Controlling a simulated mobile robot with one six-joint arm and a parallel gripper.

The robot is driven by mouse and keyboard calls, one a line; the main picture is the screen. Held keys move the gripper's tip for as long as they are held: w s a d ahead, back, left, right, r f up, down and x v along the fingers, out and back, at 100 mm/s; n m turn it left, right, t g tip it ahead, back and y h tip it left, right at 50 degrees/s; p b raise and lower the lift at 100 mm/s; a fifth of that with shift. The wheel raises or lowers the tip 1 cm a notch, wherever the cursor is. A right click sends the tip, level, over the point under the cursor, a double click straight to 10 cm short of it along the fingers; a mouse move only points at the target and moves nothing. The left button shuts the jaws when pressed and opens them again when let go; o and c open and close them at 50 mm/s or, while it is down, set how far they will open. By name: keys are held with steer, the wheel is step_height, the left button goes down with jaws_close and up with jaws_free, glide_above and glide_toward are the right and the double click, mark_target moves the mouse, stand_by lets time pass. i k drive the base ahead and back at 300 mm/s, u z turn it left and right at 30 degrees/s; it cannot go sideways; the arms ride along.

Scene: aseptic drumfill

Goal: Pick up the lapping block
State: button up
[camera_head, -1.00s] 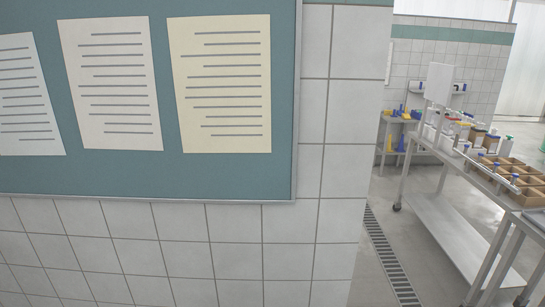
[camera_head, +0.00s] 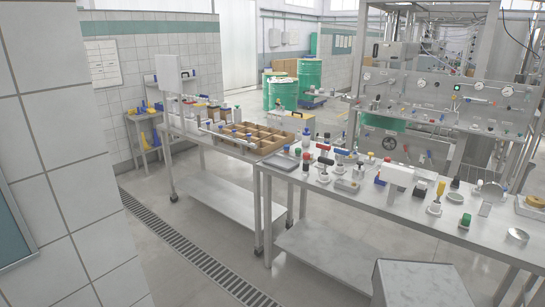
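I cannot make out the lapping block for certain among the many small items in view. A long steel bench (camera_head: 410,222) on the right holds several small parts, bottles and fittings. A second bench (camera_head: 225,148) stands end to end with it on the left and holds a wooden compartment box (camera_head: 268,146), jars and bottles. My gripper is not in view.
A white tiled wall (camera_head: 75,190) stands close on the left. A floor drain (camera_head: 195,255) runs beside open floor before the benches. Green drums (camera_head: 309,82) stand behind. A piped steel panel rig (camera_head: 430,85) stands behind the right bench.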

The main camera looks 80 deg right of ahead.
mark_target(455, 183)
steer(key=u, duration=0.9)
steer(key=k, duration=0.15)
steer(key=z, duration=2.8)
steer(key=k, duration=0.15)
steer(key=z, duration=1.45)
steer(key=k, duration=0.65)
steer(key=u, duration=0.2)
steer(key=i, duration=0.45)
